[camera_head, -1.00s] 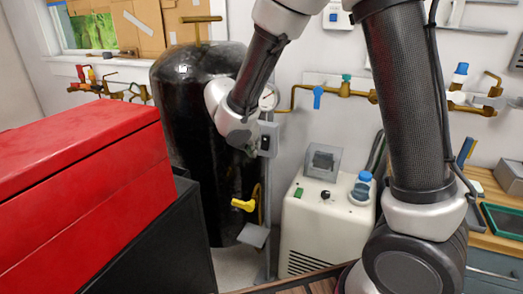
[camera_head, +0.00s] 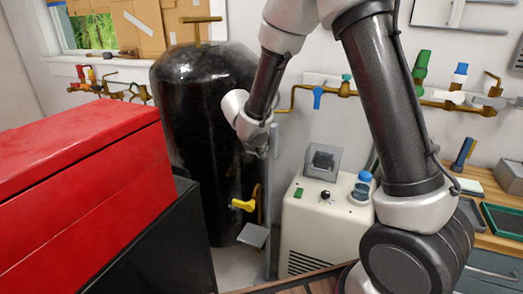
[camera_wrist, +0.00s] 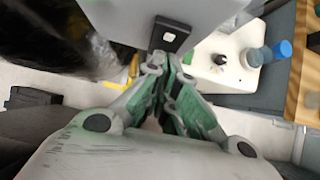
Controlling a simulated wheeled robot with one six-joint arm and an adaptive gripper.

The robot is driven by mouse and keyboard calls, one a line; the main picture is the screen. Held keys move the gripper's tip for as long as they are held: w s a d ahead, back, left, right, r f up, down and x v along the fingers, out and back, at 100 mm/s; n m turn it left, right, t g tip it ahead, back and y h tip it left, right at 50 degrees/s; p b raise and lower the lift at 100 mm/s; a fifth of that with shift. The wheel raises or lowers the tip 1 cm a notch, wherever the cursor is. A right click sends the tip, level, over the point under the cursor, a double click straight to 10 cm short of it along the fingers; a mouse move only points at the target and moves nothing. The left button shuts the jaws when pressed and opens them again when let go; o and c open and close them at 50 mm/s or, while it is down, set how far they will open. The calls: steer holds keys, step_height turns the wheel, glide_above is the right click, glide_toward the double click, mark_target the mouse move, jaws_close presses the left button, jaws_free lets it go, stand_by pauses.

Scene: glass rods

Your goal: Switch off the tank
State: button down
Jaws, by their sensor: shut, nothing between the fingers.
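The tall black tank (camera_head: 195,110) stands left of centre in the head view, and a dark part of it shows at the upper left of the wrist view (camera_wrist: 45,35). A grey box (camera_wrist: 125,20) with a black switch (camera_wrist: 171,37) is straight ahead in the wrist view. My gripper (camera_wrist: 165,62) is shut and empty, its fingertips just below the switch in the picture. I cannot tell whether they touch the box. In the head view my wrist covers the switch box, and my fingers cannot be made out there.
A yellow handle (camera_head: 243,205) sits low at the tank's front. A cream machine (camera_head: 318,225) with a knob and a blue cap (camera_head: 363,178) stands to the right. A red chest (camera_head: 85,175) is at the left. A brass pipe with valves (camera_head: 345,88) runs along the wall.

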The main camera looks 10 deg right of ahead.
steer(key=shift+w+d+f, duration=0.1)
steer(key=shift+w, duration=0.05)
steer(key=shift+r, duration=0.85)
